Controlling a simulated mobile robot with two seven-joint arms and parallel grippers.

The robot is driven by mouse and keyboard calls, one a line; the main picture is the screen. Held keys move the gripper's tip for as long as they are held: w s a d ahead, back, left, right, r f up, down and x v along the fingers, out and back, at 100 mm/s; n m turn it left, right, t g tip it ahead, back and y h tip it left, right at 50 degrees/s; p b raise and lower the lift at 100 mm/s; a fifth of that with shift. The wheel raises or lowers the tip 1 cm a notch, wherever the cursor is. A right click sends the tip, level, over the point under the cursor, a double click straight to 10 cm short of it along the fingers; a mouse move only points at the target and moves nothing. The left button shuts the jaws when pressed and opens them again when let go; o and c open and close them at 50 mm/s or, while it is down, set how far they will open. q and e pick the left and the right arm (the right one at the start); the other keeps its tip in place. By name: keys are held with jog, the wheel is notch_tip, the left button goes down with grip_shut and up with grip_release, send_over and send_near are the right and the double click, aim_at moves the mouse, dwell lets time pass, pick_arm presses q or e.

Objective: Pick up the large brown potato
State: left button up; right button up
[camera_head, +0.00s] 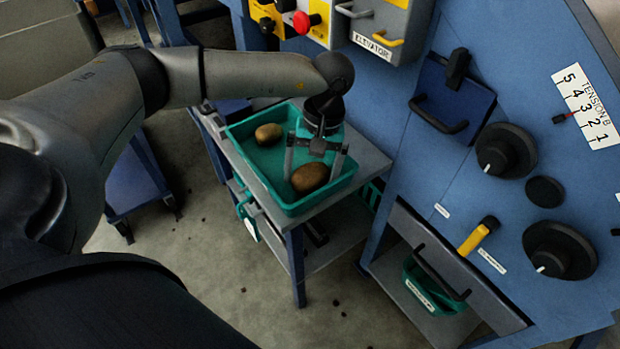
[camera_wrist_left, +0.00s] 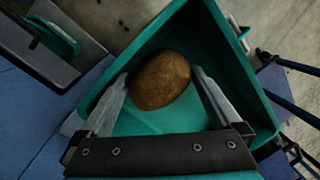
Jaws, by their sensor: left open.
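A large brown potato (camera_head: 310,178) lies in the front part of a green tray (camera_head: 293,208). A smaller brown potato (camera_head: 268,134) lies in the same tray, towards its back left. My left gripper (camera_head: 313,172) is open, pointing down into the tray, with its fingers on either side of the large potato. In the left wrist view the large potato (camera_wrist_left: 160,80) shows between the tips of my left gripper (camera_wrist_left: 158,82), with a gap on the right; whether the left finger touches it I cannot tell. My right gripper is not in view.
The tray stands on a grey cart top (camera_head: 366,160) beside a blue machine (camera_head: 430,190) with black knobs, handles and a tension scale. The tray's walls stand close around the gripper. A green bin (camera_head: 432,292) sits in an opening low on the machine.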

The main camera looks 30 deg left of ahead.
aim_at(311, 169)
pick_arm(q)
jog(key=c, duration=1.1)
jog(key=shift+r, duration=0.2)
jog(key=shift+r, duration=0.25)
notch_tip(311, 169, up, 8)
jog(key=p, duration=0.3)
jog(key=shift+r+p, duration=0.2)
jog(key=shift+p, duration=0.2)
jog(key=shift+r+p, duration=1.7)
jog(key=shift+r, duration=3.7)
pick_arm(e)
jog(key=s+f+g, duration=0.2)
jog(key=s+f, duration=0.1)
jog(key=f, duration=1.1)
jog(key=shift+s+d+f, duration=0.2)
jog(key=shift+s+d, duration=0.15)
